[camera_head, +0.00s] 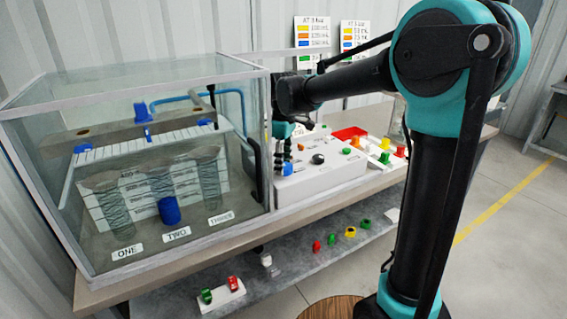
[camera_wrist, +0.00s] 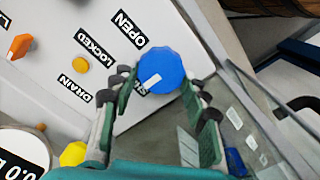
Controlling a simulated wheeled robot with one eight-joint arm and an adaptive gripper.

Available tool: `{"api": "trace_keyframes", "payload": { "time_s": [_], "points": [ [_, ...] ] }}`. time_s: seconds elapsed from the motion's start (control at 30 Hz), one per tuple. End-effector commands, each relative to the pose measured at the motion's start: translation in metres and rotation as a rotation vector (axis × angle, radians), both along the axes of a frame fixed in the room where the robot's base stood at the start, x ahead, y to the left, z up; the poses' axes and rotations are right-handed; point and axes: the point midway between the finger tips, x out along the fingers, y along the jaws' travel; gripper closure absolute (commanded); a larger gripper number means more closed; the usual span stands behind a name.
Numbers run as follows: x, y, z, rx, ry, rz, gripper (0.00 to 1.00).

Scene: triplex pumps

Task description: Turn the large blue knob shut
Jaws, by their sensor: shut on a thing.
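The large blue knob (camera_wrist: 160,68) sits at the edge of the white panel (camera_wrist: 100,25) in the wrist view. Its white mark points to the lower left in that view, away from the OPEN label (camera_wrist: 129,29). My gripper (camera_wrist: 160,84) is shut on the knob, one finger on each side. In the head view my gripper (camera_head: 283,148) is over the left end of the white control box (camera_head: 320,184), and a blue piece, seemingly the knob (camera_head: 287,169), shows below its fingers.
LOCKED (camera_wrist: 93,47) and DRAIN (camera_wrist: 74,88) labels and an orange knob (camera_wrist: 20,46) are on the panel. A glass tank (camera_head: 60,190) stands close on the left. Coloured parts lie right of the box and on the lower shelf (camera_head: 290,262).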

Motion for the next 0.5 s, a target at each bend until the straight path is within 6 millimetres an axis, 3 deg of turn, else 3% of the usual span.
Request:
{"api": "trace_keyframes", "payload": {
  "time_s": [0.5],
  "points": [
    [0.0, 0.0001, 0.0002, 0.0, -0.001, 0.041, 0.84]
  ]
}}
